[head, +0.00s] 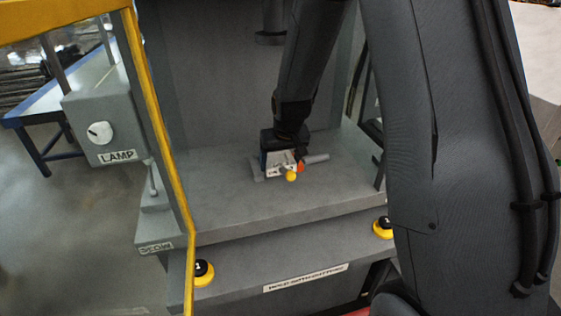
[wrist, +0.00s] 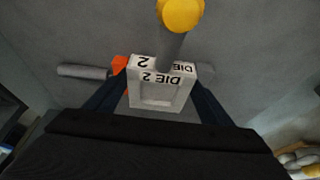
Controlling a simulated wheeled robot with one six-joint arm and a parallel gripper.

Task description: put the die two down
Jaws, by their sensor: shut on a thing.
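Die two is a pale block with a square recess, marked "DIE 2" (wrist: 162,93) in the wrist view. It shows small and white in the head view (head: 278,169), low over the grey press bed (head: 235,205). My gripper (head: 279,155) is shut on it, with a dark finger on each side in the wrist view (wrist: 158,98). A grey rod with a yellow ball end (wrist: 181,14) stands out beyond the die. I cannot tell whether the die touches the bed.
An orange piece (wrist: 120,64) and a grey cylinder (wrist: 82,72) lie beside the die. Two yellow-and-black buttons (head: 203,273) sit on the front ledge. A yellow-edged frame and a "LAMP" box (head: 105,125) stand at left. The front bed is clear.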

